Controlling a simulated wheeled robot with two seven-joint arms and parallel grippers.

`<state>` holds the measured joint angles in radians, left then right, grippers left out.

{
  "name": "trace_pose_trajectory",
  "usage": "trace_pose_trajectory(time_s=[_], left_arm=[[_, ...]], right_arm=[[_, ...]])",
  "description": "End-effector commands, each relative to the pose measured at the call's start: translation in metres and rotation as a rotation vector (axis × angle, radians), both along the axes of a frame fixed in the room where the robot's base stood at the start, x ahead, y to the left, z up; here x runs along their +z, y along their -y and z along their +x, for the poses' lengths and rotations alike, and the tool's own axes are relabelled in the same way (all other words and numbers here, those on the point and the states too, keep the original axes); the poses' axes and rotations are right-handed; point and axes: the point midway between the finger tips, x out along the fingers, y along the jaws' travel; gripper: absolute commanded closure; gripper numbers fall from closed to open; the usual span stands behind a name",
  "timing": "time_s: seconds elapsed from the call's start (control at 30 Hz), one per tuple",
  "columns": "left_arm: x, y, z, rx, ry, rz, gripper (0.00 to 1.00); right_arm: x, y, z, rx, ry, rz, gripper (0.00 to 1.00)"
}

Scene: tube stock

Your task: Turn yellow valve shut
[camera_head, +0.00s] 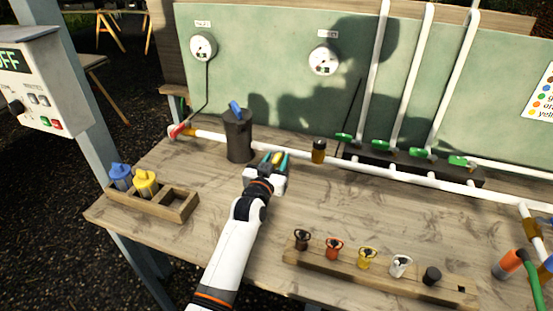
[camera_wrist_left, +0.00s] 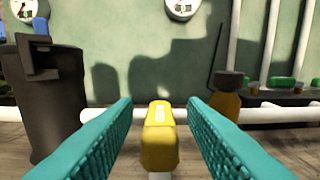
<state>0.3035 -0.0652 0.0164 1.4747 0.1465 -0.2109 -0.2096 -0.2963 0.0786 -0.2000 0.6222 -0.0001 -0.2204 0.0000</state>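The yellow valve handle (camera_head: 277,158) sits at the white horizontal pipe (camera_head: 300,153), just right of the dark canister. In the left wrist view, the yellow handle (camera_wrist_left: 158,136) stands between my two teal fingers, with a gap on each side. My left gripper (camera_head: 275,160) is open around the handle and does not visibly grip it; it also shows in the left wrist view (camera_wrist_left: 158,125). The handle's base is mostly hidden in the head view. My right gripper is not in view.
The dark canister (camera_head: 238,138) with a blue handle stands close left of my gripper. An amber-and-black fitting (camera_head: 319,151) is to the right. Green valves (camera_head: 380,145) line a black manifold. A wooden rack (camera_head: 181,205) and a strip of coloured pieces (camera_head: 335,268) stand nearer.

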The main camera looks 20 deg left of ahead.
Motion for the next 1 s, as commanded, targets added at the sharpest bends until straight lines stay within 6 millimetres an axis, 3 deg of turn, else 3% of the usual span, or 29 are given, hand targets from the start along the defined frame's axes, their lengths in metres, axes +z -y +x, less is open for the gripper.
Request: trace_pose_trajectory(time_s=[0.4, 0.63, 1.0], left_arm=[[0.0001, -0.0001, 0.0078, 0.001, 0.000, 0.001, 0.62], [0.0000, 0.0000, 0.0076, 0.000, 0.000, 0.001, 0.99], [-0.0007, -0.0008, 0.0070, -0.012, 0.000, 0.004, 1.00]], right_arm=[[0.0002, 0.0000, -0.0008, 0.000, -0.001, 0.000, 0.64], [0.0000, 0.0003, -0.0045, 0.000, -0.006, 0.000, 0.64], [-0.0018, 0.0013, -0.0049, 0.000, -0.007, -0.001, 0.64]])
